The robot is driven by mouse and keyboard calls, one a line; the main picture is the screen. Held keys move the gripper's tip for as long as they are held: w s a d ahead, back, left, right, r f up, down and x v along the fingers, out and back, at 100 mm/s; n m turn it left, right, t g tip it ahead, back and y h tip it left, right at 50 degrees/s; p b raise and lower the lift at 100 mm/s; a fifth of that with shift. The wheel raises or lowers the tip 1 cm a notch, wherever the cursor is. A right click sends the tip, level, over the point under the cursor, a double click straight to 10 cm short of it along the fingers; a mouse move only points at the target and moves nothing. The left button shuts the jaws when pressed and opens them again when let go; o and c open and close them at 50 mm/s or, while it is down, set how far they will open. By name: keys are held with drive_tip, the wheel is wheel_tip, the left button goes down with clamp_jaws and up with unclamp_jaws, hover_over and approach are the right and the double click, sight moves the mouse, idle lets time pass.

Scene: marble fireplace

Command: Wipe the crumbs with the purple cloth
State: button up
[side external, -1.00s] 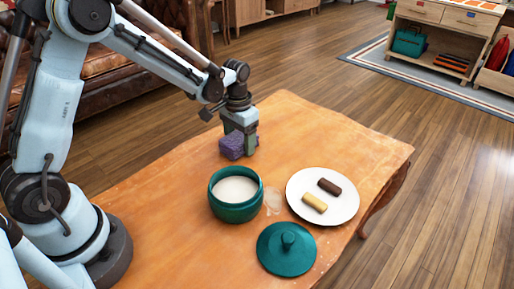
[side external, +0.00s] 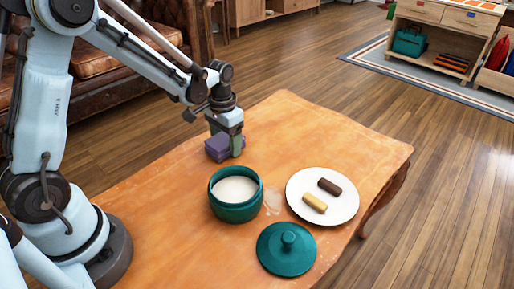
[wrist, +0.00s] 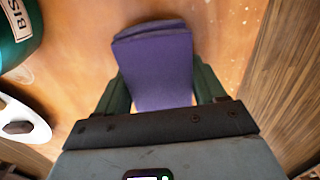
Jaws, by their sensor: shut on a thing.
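The purple cloth (side external: 219,148) is a folded block at the far side of the orange wooden table (side external: 160,200). My gripper (side external: 231,148) is shut on the cloth, low at the tabletop; I cannot tell whether the cloth touches the wood. In the wrist view the cloth (wrist: 158,70) sits between the two green fingers (wrist: 165,92). Small pale crumbs (wrist: 229,50) show on the table to the right of the cloth in the wrist view.
A teal pot (side external: 236,205) with pale contents stands nearer the camera than the cloth. Its teal lid (side external: 286,250) lies on the table. A white plate (side external: 345,207) holds a dark bar and a yellow bar. A pale smear (side external: 272,201) lies between pot and plate. The table's far edge is close.

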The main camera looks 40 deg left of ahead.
sight(218, 135)
drive_tip(key=shift+a, duration=1.65)
drive_tip(key=shift+d, duration=2.8)
drive_tip(key=shift+d+f, duration=0.15)
drive_tip(key=shift+d, duration=0.9)
wheel_tip(218, 135, up, 8)
drive_tip(key=shift+r, duration=0.2)
drive_tip(key=shift+a, duration=0.1)
